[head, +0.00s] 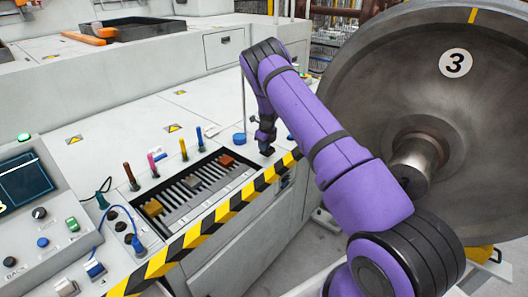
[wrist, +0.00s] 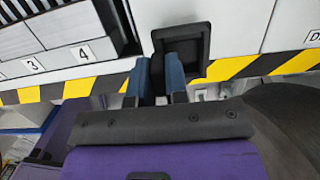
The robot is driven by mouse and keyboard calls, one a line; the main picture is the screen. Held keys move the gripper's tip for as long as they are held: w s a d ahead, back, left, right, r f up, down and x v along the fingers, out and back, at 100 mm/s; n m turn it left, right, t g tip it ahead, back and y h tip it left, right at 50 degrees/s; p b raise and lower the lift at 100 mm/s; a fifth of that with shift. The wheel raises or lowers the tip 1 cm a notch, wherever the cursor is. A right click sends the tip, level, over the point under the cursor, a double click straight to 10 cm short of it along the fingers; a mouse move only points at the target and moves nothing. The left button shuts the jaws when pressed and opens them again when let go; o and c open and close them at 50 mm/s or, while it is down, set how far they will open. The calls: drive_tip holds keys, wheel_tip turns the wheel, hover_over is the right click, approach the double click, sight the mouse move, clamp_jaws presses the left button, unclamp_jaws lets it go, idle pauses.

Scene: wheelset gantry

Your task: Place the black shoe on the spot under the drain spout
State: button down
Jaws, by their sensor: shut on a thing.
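The black shoe (wrist: 182,31) appears in the wrist view as a black, hollow, square-sided piece at my fingertips, over the pale bench top by the striped edge. My gripper (wrist: 159,62) has two blue fingers closed around its near left part. The fingers cover part of it. In the head view my gripper (head: 266,136) points down just right of the slotted tray, close to the bench edge. The shoe is small and dark there, and I cannot tell whether it touches the bench. I cannot make out the drain spout or the spot under it.
The slotted tray (head: 166,222) holds yellowish and red blocks, with several coloured handles behind it. A blue round piece (head: 239,138) is left of my gripper. A yellow-black striped edge (head: 205,228) borders the bench. A large grey wheel (head: 400,75) stands at right.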

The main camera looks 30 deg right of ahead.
drive_tip(key=shift+w+d, duration=0.2)
drive_tip(key=shift+w, duration=0.1)
drive_tip(key=shift+w+d+f, duration=0.1)
drive_tip(key=shift+w+f, duration=0.1)
drive_tip(key=shift+f, duration=1.6)
drive_tip(key=shift+f, duration=0.1)
drive_tip(key=c, duration=1.1)
unclamp_jaws()
